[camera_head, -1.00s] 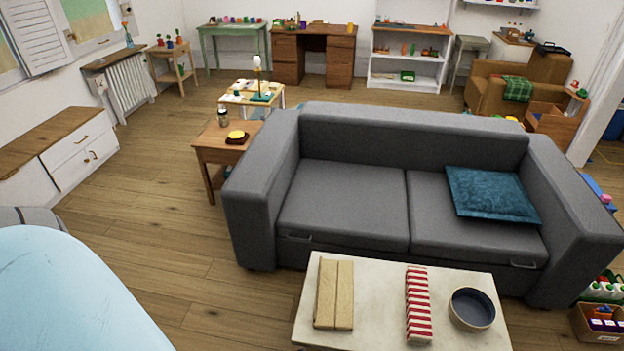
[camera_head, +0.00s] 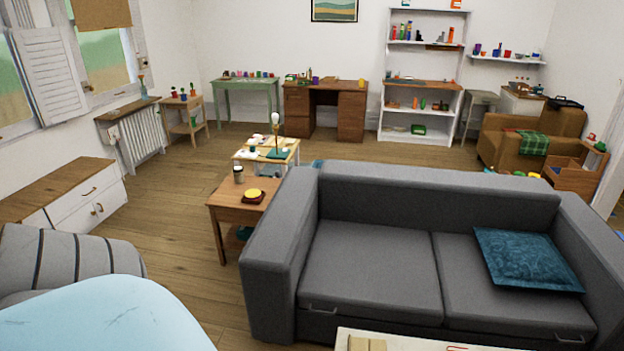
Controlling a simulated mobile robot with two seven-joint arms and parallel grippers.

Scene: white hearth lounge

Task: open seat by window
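A low white bench-like cabinet (camera_head: 85,209) with a wooden top and metal handles on its front stands at the left, below the window (camera_head: 12,95). Its top lies flat and its front looks closed. A grey sofa (camera_head: 370,265) fills the right foreground. Its left seat cushion, nearer the window side, and its right one both lie flat, with a small handle at each front edge. A teal pillow (camera_head: 525,261) lies on the right seat. I cannot tell which seat the task names. Neither of my grippers is in view.
A pale blue rounded surface (camera_head: 110,318) and a grey striped seat (camera_head: 65,262) fill the lower left. A wooden side table (camera_head: 228,213) stands against the sofa's left arm. Bare wood floor (camera_head: 165,225) runs between cabinet and sofa. A coffee table edge (camera_head: 400,341) shows at the bottom.

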